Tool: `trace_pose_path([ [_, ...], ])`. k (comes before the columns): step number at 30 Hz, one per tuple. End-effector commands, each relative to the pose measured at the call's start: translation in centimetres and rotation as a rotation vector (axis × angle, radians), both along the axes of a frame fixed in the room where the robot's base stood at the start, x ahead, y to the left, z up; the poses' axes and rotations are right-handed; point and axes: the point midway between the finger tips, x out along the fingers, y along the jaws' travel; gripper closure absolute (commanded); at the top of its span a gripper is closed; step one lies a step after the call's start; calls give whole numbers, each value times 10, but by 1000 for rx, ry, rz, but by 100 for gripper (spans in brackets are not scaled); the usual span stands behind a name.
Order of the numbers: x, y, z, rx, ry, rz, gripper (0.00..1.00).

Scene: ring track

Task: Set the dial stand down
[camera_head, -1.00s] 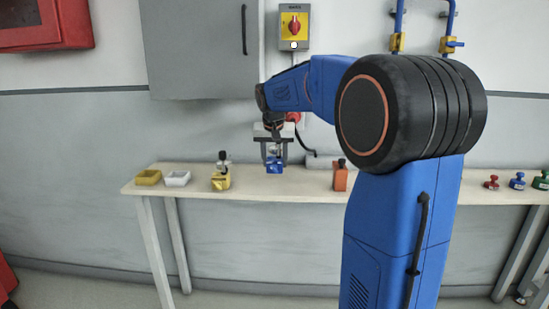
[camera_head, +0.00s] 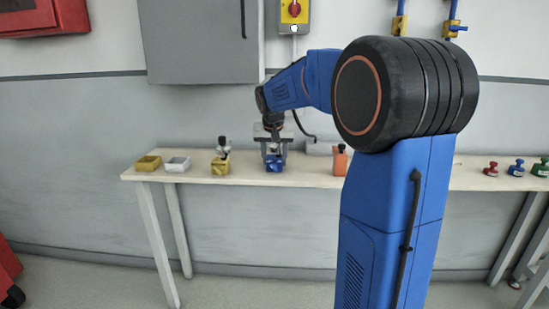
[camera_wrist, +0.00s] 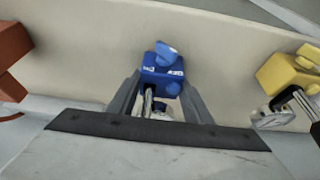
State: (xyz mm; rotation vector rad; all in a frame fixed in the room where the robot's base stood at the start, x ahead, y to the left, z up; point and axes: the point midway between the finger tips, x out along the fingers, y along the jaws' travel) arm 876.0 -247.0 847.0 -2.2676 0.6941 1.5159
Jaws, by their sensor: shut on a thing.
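The blue dial stand (camera_head: 274,163) is held between the fingers of my gripper (camera_head: 273,151), upright over the middle of the workbench (camera_head: 300,179). In the wrist view the blue stand (camera_wrist: 163,74) shows its block and a blue knob, with its metal post and part of the dial between the two grey fingers of my gripper (camera_wrist: 160,97). Its base is at or very near the bench top; I cannot tell whether it touches.
A yellow stand (camera_head: 220,166) with a dial is left of the blue one, and an orange one (camera_head: 340,163) right. A yellow tray (camera_head: 148,163) and white tray (camera_head: 178,164) lie at the left end. Small red, blue and green pieces stand far right.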

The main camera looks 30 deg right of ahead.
Motion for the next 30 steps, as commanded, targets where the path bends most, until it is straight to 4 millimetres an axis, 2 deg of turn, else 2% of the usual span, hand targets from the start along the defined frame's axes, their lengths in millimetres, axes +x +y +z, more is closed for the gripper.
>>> trace_pose_path([
  [2,0,0,0,0,-2,0,100],
  [3,0,0,-2,1,1,0,52],
  [5,0,0,-2,0,0,0,38],
  [17,0,0,3,-1,-1,0,36],
  [23,-9,6,28,-1,-3,0,36],
  [30,-24,17,71,-1,-3,1,36],
])
